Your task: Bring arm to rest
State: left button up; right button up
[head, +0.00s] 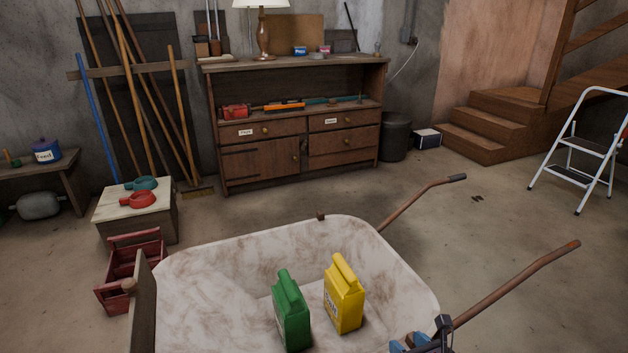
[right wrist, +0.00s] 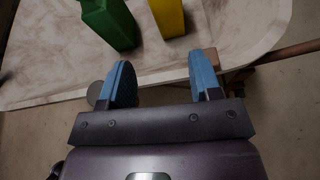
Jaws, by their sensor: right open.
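My right gripper (head: 420,343) is at the bottom right of the head view, by the near right rim of the white wheelbarrow (head: 205,275). In the right wrist view its two blue fingers stand wide apart, with nothing between them (right wrist: 162,82). A green carton (head: 290,315) and a yellow carton (head: 343,297) stand in the wheelbarrow. The right wrist view shows the lower parts of the green carton (right wrist: 108,25) and the yellow carton (right wrist: 167,15) beyond the fingertips, apart from them. My left gripper is not in view.
The wheelbarrow's handles (head: 515,285) reach out to the right. A red wooden carrier (head: 125,270) and a box with teal and red scoops (head: 150,195) stand at left. A cabinet (head: 265,155) is at the back, a stepladder (head: 585,150) at right. Open floor lies between.

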pick_arm(q)
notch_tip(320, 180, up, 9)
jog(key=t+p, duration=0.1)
jog(key=p, duration=0.9)
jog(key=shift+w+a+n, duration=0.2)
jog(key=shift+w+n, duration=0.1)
pick_arm(e)
jog(key=s+d+r+n+h, duration=0.1)
jog(key=s+d+r+n, duration=0.1)
jog(key=s+n, duration=0.9)
jog(key=s+d+r+n+g+h, duration=0.1)
jog(key=s+d+r+n+h, duration=0.1)
jog(key=s+n, duration=0.9)
jog(key=s+d+r+n+h, duration=0.2)
jog(key=s+r+n, duration=0.2)
jog(key=s+n, duration=0.7)
jog(key=shift+d+n, duration=0.15)
jog(key=shift+n, duration=0.25)
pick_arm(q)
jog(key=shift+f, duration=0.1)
